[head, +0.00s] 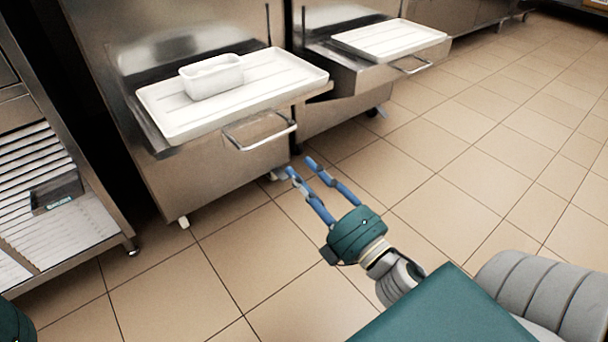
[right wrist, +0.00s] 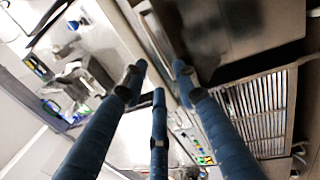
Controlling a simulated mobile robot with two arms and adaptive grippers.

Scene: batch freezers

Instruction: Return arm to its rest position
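My right gripper (head: 300,166) reaches out from the lower right over the tiled floor in the head view. Its blue fingers are spread apart with nothing between them. The same fingers show in the right wrist view (right wrist: 158,82), apart and empty. The gripper appears in front of and below the nearer freezer's tray, clear of it in the picture. A small teal part of mine shows at the lower left corner of the head view, but no left fingers show.
A white tray (head: 287,87) holding a white tub (head: 212,76) sits on the nearer batch freezer, above a bar handle (head: 260,137). A second white tray (head: 390,40) is on the freezer behind. A metal rack (head: 40,165) stands at left. Open floor (head: 480,180) lies to the right.

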